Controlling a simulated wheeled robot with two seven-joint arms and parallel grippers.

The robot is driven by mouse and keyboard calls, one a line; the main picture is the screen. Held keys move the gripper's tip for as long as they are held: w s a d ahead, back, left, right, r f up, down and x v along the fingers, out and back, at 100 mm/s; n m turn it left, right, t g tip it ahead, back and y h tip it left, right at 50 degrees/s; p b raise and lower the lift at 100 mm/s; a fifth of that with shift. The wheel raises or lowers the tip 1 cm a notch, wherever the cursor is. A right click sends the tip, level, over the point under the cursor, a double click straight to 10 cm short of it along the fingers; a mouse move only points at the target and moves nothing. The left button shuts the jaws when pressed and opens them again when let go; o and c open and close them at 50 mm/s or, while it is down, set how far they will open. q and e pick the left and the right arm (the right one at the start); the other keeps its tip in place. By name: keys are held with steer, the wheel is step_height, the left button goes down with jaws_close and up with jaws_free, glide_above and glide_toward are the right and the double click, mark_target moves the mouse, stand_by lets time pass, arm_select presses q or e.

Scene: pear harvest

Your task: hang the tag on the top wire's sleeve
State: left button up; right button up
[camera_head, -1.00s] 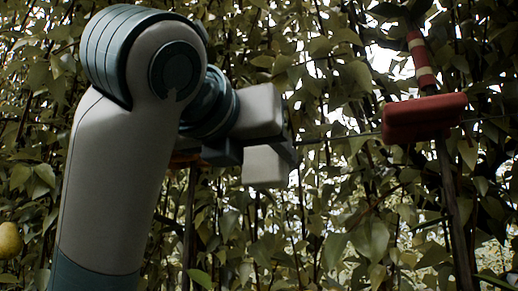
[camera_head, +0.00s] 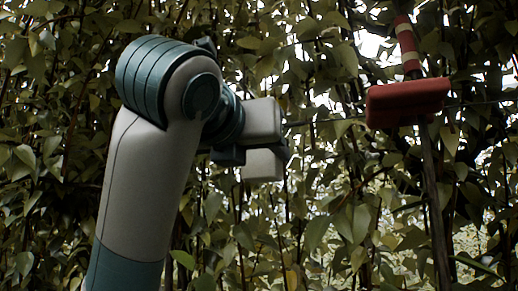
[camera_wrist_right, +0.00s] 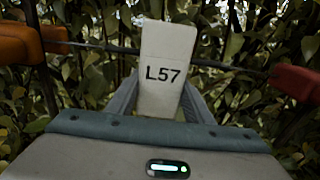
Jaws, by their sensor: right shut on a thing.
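The white tag (camera_wrist_right: 168,92) marked "L57" stands upright between the fingers of my right gripper (camera_wrist_right: 155,100) in the right wrist view. That gripper is shut on it. The tag's upper part overlaps the wire (camera_wrist_right: 225,66), and I cannot tell whether they touch. In the head view, the right gripper (camera_head: 254,155) is partly hidden behind its own arm, and a pale block below its hand appears to be the tag (camera_head: 264,165). The wire (camera_head: 335,120) runs rightward from there. I cannot clearly make out the sleeve. My left gripper is not in view.
A red block (camera_head: 408,102) sits at the wire by a dark post (camera_head: 434,190), with a red-and-white banded piece (camera_head: 407,45) above. In the right wrist view, an orange part (camera_wrist_right: 20,42) is at left and the red block (camera_wrist_right: 298,82) at right. Dense foliage fills the background.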

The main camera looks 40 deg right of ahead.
steer(key=shift+a+f+b, duration=0.2)
steer(key=shift+f+b, duration=0.25)
steer(key=shift+f, duration=0.25)
steer(key=shift+d+f, duration=0.1)
steer(key=shift+f, duration=0.05)
steer(key=o, duration=1.1)
